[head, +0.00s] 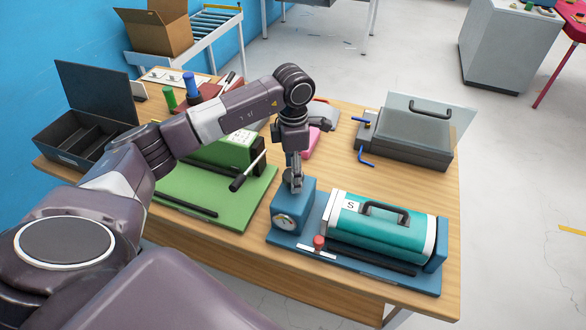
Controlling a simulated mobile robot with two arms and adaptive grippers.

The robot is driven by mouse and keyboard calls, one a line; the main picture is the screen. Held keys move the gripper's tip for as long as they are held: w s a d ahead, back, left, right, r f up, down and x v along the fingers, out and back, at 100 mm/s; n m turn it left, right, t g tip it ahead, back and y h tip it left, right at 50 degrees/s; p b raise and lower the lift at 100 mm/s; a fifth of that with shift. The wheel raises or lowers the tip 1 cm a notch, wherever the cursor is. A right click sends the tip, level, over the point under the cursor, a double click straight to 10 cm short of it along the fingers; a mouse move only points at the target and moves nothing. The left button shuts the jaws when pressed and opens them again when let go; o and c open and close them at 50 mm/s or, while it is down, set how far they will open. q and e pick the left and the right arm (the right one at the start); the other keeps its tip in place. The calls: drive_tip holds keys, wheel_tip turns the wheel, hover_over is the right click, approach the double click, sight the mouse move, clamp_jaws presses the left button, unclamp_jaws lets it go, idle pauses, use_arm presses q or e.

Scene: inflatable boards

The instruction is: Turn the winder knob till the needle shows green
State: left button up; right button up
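The winder is a blue unit (306,262) at the front of the wooden table, with a blue upright box (300,200) at its left end. A round dial (284,221) is on the box's front face; its needle and colours are too small to read. A teal drum (375,228) with a black handle lies beside the box. A small red knob (319,242) stands on the base in front. My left gripper (294,187) points down at the top of the blue box. Whatever is between its fingers is hidden, and its opening is unclear. My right gripper is out of view.
A green unit (230,214) with a black-gripped crank stands left of the winder. A grey case (405,138) is behind it to the right, with a blue hex key (365,157) nearby. An open dark toolbox (75,140) is at the far left. Bare wood (330,165) shows behind the winder.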

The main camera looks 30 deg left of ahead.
use_arm(q)
drive_tip(key=shift+c, duration=0.6)
drive_tip(key=c, duration=1)
drive_tip(key=shift+c, duration=0.2)
drive_tip(key=shift+f, duration=0.1)
drive_tip(key=m+b, duration=0.2)
drive_tip(key=shift+a+f+b, duration=0.1)
drive_tip(key=shift+f+b, duration=0.05)
drive_tip(key=shift+b, duration=0.25)
drive_tip(key=m+b, duration=0.4)
drive_tip(key=shift+m, duration=0.3)
drive_tip(key=m+b, duration=0.3)
drive_tip(key=m, duration=0.1)
drive_tip(key=shift+r+m+b, duration=0.15)
drive_tip(key=shift+m+b, duration=0.25)
drive_tip(key=shift+m, duration=0.6)
drive_tip(key=shift+r+m+b, duration=0.1)
drive_tip(key=shift+m+b, duration=0.25)
drive_tip(key=shift+m, duration=0.65)
